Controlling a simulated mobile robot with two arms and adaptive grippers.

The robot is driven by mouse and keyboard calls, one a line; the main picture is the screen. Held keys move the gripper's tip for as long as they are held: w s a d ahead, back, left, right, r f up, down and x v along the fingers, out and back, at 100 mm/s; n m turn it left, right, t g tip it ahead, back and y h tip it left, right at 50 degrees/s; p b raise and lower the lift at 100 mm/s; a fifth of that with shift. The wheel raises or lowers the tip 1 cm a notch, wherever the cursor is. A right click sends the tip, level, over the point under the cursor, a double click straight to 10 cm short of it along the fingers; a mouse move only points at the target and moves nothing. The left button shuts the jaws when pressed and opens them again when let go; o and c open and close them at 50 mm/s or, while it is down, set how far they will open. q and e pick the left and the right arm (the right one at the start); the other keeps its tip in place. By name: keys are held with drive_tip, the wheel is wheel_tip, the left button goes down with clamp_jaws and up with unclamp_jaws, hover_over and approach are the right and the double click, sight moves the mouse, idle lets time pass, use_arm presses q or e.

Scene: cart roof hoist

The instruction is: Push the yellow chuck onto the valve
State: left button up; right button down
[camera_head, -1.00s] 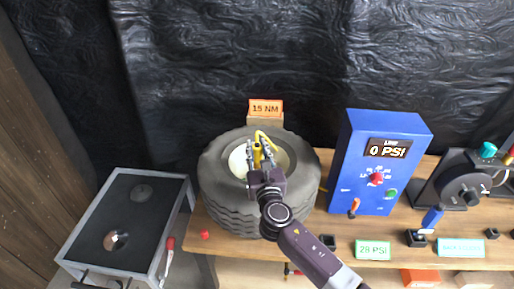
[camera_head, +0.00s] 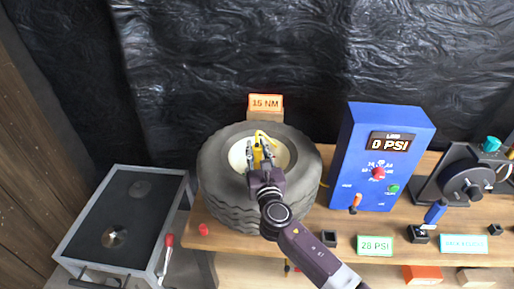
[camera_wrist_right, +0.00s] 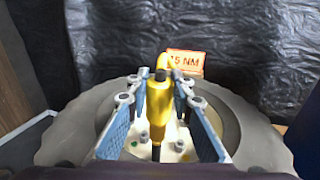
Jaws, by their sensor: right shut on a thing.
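The yellow chuck (camera_head: 258,155) is over the pale hub of the wheel (camera_head: 217,175), which lies flat on the wooden bench. My right gripper (camera_head: 261,158) is shut on the chuck. In the right wrist view the chuck (camera_wrist_right: 156,108) stands roughly upright between the two blue fingers of my right gripper (camera_wrist_right: 160,88). A thin dark stem shows below the chuck's lower end; whether this is the valve, and whether the chuck is on it, I cannot tell. A yellow hose curves from the chuck's top. My left gripper is not in view.
A blue box (camera_head: 376,158) reading 0 PSI stands right of the wheel. An orange 15 NM sign (camera_head: 265,103) is behind it, and a green 28 PSI sign (camera_head: 375,246) is at the bench front. A red cap (camera_head: 203,229) lies left of the wheel. A grey cart (camera_head: 125,225) stands left.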

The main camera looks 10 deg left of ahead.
drive_tip(key=shift+f, duration=0.4)
drive_tip(key=c, duration=1.6)
unclamp_jaws()
drive_tip(key=shift+s, duration=0.1)
drive_tip(key=v, duration=1.2)
